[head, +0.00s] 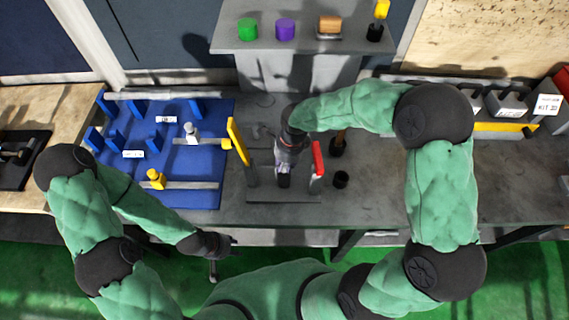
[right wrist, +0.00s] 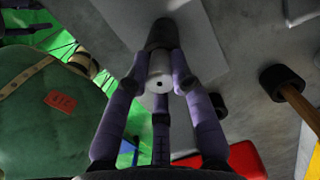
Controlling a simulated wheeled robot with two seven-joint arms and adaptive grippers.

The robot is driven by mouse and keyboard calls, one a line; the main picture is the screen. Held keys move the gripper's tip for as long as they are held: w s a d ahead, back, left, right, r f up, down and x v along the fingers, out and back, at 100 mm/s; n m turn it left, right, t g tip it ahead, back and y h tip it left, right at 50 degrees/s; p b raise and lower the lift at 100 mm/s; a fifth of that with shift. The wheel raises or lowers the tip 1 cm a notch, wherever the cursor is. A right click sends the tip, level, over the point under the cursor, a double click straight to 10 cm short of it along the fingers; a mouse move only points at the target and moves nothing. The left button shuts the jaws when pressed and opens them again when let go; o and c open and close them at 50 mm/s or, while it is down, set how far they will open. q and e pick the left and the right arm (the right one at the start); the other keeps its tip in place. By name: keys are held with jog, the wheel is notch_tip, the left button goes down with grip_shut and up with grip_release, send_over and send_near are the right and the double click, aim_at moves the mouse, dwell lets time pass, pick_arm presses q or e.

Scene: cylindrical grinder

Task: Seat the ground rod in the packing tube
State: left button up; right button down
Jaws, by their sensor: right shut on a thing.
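My right gripper (head: 284,165) points down over the grey plate between the yellow and red uprights. In the right wrist view its fingers (right wrist: 163,85) are closed around a pale grey cylinder, seemingly the ground rod (right wrist: 159,74), whose end shows a small dark centre hole. A dark cylindrical piece (right wrist: 162,35) lies just beyond the fingertips; I cannot tell if it touches the rod. A short black open cylinder (head: 341,180), possibly the packing tube, stands right of the red upright. My left gripper (head: 222,243) hangs low before the bench front; its jaws are too small to read.
The yellow upright (head: 237,141) and red upright (head: 318,159) flank the right gripper closely. A blue fixture board (head: 205,110) lies left. A wooden-handled tool (head: 338,139) stands right. A grey shelf (head: 262,42) is behind.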

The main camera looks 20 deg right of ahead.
jog(key=c, duration=1.1)
grip_release()
jog(key=shift+f, duration=0.1)
jog(key=shift+r, duration=0.2)
jog(key=r, duration=0.4)
jog(key=d+r+p, duration=0.1)
jog(key=r, duration=0.3)
jog(key=r+p, duration=0.1)
jog(key=r, duration=0.2)
jog(key=shift+s+d+r, duration=0.2)
jog(key=shift+s+r, duration=0.15)
jog(key=shift+r, duration=0.05)
